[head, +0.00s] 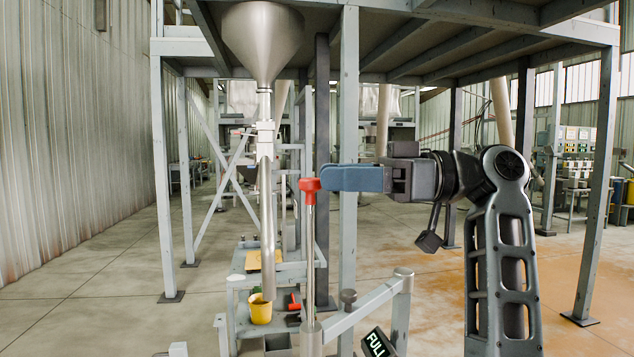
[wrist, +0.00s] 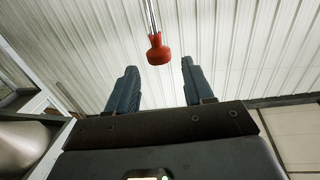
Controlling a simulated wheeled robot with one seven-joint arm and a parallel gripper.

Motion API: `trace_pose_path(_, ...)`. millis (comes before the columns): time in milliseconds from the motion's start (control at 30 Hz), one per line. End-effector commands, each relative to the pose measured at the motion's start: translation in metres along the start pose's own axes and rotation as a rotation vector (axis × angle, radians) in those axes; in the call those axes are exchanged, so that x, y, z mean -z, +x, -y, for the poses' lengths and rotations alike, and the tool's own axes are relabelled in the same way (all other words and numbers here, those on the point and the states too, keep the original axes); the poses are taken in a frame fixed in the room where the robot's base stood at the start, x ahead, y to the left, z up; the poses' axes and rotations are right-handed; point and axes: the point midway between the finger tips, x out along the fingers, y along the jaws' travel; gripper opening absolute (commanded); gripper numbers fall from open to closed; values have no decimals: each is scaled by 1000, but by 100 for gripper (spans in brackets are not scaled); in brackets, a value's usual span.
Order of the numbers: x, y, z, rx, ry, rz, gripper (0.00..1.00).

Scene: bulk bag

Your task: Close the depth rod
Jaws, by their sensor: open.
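The depth rod (head: 310,245) is a thin upright metal rod with a red knob (head: 309,185) on top. It rises from a grey cylinder (head: 311,338) on a grey frame. My gripper (head: 322,179) is level with the knob and reaches it from the right, its blue fingers horizontal. In the wrist view the red knob (wrist: 158,50) sits just ahead of the gap between the two open fingers (wrist: 158,80), roughly centred. I cannot tell whether any finger touches it. The rod's lower end is hidden inside the cylinder.
A steel hopper (head: 262,40) with a long pipe hangs left of the rod. A yellow bucket (head: 260,310) stands on a low stand below. A grey post (head: 349,120) rises just behind my gripper. A sign reading FULL (head: 378,344) is at the bottom. Open floor lies left.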

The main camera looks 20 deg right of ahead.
Motion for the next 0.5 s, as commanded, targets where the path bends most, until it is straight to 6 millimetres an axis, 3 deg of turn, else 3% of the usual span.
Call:
trace_pose_path(200,0,-30,0,-1,-2,-2,52)
trace_pose_path(500,1,-37,0,0,-1,-1,52)
